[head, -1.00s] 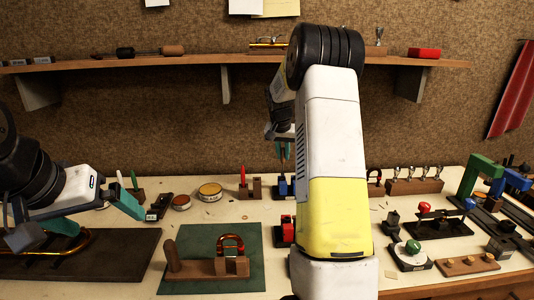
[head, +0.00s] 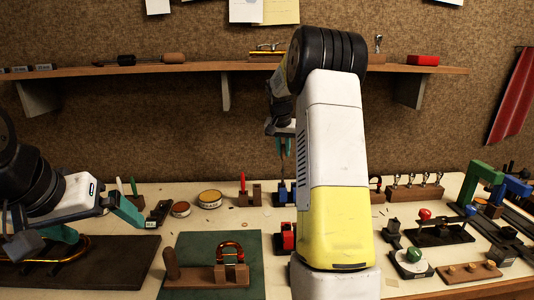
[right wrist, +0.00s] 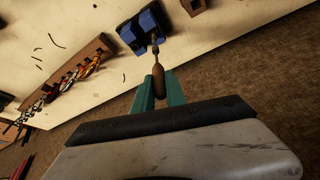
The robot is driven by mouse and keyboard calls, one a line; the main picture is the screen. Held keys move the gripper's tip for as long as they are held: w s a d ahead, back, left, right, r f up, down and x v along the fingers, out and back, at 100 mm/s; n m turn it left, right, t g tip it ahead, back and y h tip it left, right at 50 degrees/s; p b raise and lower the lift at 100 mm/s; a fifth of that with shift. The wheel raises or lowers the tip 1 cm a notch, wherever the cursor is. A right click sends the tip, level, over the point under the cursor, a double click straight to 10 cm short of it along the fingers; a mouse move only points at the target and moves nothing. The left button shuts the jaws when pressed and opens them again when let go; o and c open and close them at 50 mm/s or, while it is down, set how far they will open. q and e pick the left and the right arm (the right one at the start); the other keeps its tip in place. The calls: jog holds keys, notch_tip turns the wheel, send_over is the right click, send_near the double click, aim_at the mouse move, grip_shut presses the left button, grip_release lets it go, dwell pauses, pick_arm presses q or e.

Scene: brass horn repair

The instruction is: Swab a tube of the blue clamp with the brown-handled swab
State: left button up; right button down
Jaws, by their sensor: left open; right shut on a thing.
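The blue clamp (head: 282,193) stands on the bench behind the green mat and partly behind my right arm. It shows from close up in the right wrist view (right wrist: 140,29). My right gripper (head: 284,142) is above the clamp, pointing down, and is shut on the brown-handled swab. The swab's brown handle (right wrist: 157,86) lies between the teal fingers (right wrist: 159,92) in the right wrist view. Its thin far end meets the clamp there; I cannot tell whether it is inside a tube. My left gripper (head: 96,222) is open and empty over the dark mat at the left.
A dark mat (head: 120,265) with a brass tube lies at the front left. A green mat (head: 205,250) holds a wooden block with a copper-coloured bow. Round tins (head: 209,199) and a wooden rack (head: 415,191) stand farther back. A shelf (head: 200,67) crosses the wall behind.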

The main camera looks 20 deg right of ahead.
jog(key=shift+r, duration=2.35)
